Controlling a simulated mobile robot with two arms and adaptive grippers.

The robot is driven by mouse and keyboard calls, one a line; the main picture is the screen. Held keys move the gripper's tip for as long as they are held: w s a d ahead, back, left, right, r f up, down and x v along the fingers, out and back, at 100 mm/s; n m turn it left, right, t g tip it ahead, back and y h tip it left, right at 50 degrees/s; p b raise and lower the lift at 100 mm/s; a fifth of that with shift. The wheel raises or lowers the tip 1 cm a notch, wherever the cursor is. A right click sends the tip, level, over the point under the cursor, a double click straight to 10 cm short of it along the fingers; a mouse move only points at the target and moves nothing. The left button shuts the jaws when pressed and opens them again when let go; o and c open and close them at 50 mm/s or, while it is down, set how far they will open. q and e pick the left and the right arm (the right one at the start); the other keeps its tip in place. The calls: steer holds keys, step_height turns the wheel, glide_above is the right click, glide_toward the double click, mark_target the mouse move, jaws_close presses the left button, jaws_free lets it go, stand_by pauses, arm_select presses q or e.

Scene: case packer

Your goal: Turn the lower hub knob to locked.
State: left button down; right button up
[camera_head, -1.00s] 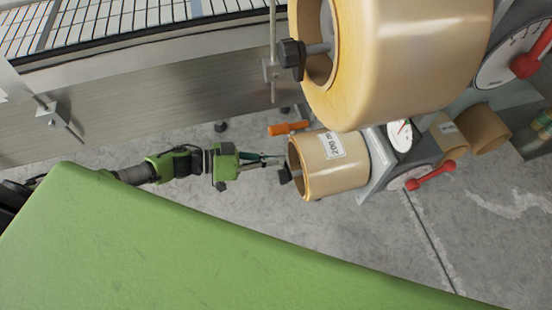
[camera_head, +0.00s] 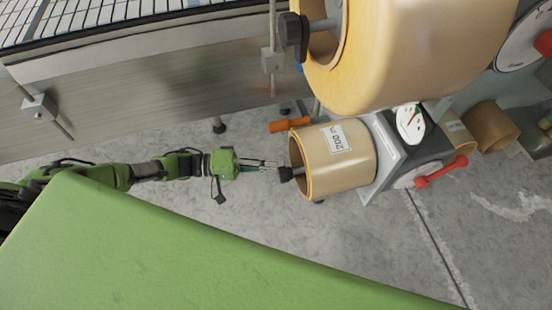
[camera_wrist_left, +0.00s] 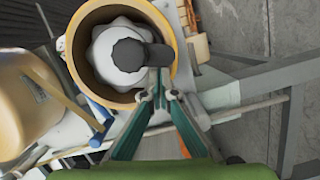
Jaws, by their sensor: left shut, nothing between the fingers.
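The lower hub knob (camera_head: 286,174) is a small black knob on a grey shaft at the open front of the lower tape roll (camera_head: 340,160). In the left wrist view the dark knob (camera_wrist_left: 128,56) has an arm reaching right, in front of a pale hub inside the roll's core. My left gripper (camera_head: 275,164) comes in from the left with its tips beside the knob. In the left wrist view its fingertips (camera_wrist_left: 160,77) are together just below the knob's arm; whether they touch it I cannot tell. Nothing is held. My right gripper is not in view.
A larger upper tape roll (camera_head: 410,50) with its own black knob (camera_head: 293,35) hangs above. A steel conveyor side (camera_head: 150,95) runs along the back. An orange handle (camera_head: 292,124) is behind the lower roll. A red lever (camera_head: 441,172) is at the right.

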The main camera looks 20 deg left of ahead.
arm_select(q)
steer(key=shift+s+d+f+n+b, duration=0.3)
steer(key=shift+f+n+b, duration=0.2)
steer(key=shift+n, duration=0.4)
stand_by(0.3)
